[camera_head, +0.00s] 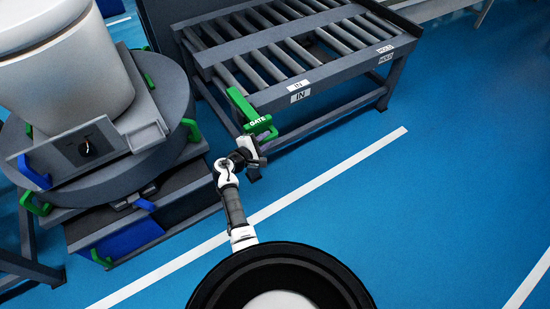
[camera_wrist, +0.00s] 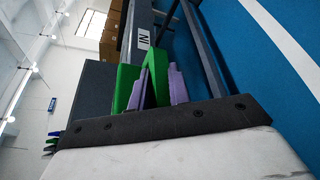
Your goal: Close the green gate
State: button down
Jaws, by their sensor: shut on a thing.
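The green gate (camera_head: 240,104), lettered "GATE", is at the left front corner of the roller conveyor marked IN. Its bar slants down to a bracket-like green handle at the lower right. My gripper (camera_head: 260,143) is at this handle, and its fingertips are partly hidden in the head view. In the wrist view, the two purple fingers of my gripper (camera_wrist: 158,92) are shut on the green gate (camera_wrist: 156,70), with one green part between them and another beside the left finger.
The roller conveyor (camera_head: 345,94) stands behind the gate. To the left, a round turntable (camera_head: 181,100) carries a white toilet (camera_head: 65,75), with green and blue handles around it. Blue floor (camera_head: 440,190) with white lines is clear to the right.

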jog(key=w+a, duration=0.1)
jog(key=w+a+b, duration=0.1)
jog(key=shift+w+f, duration=0.1)
jog(key=shift+w, duration=0.2)
jog(key=shift+w+a+r, duration=0.1)
jog(key=shift+r, duration=0.15)
jog(key=c, duration=1.3)
grip_release()
jog(key=shift+w+f, duration=0.1)
jog(key=shift+f, duration=0.05)
jog(key=shift+c, duration=0.2)
send_near(261, 132)
jog(key=f+v, duration=0.1)
jog(key=v, duration=0.4)
jog(key=shift+r, duration=0.45)
